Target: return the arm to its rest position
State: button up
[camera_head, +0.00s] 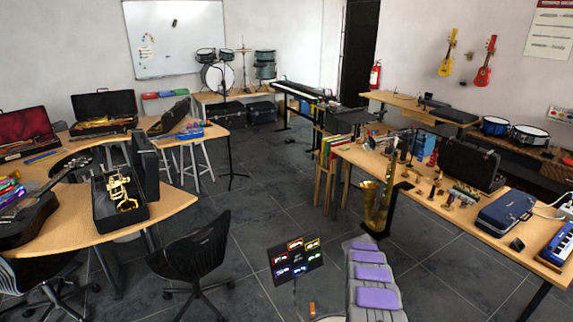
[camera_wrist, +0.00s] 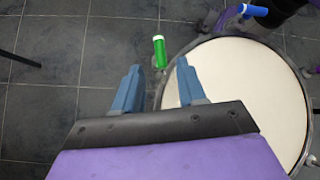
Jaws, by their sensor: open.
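My gripper (camera_wrist: 159,65) shows in the wrist view with its two blue fingers spread wide apart and nothing held between them. Beyond the fingertips, a green cylinder (camera_wrist: 159,48) shows in the gap, close to the rim of a round drum with a pale head (camera_wrist: 262,85). I cannot tell what the cylinder rests on. In the head view, my grey arm with purple pads (camera_head: 372,275) extends down to the bottom edge at right of centre. My gripper's fingers cannot be made out there.
A black music stand with coloured cards (camera_head: 295,259) stands just left of my arm. A saxophone (camera_head: 376,205) stands ahead, beside the right-hand table (camera_head: 425,190). A black chair (camera_head: 195,252) and curved table (camera_head: 160,212) are at left. The floor (camera_head: 280,185) between the tables is mostly clear.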

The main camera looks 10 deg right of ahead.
jog(key=s+a+r+m+t, duration=0.1)
jog(key=s+a+r, duration=0.1)
jog(key=a+r, duration=0.45)
jog(key=s+a+r+m+t+y, duration=0.1)
jog(key=s+a+r, duration=0.15)
jog(key=r, duration=0.75)
jog(key=s+a+r+m+t, duration=0.1)
jog(key=s+a+r+t, duration=0.1)
jog(key=a+r, duration=0.5)
jog(key=s+a+r+m+t+y+b, duration=0.15)
jog(key=s+a+r, duration=0.35)
jog(key=s+r, duration=0.5)
jog(key=s+a+f+m, duration=0.1)
jog(key=s+a, duration=0.1)
jog(key=s, duration=0.7)
jog(key=s+a+f+m+t, duration=0.1)
jog(key=s+a+m, duration=0.1)
jog(key=s, duration=0.6)
jog(key=shift+s+a+y, duration=0.35)
jog(key=shift+a, duration=0.45)
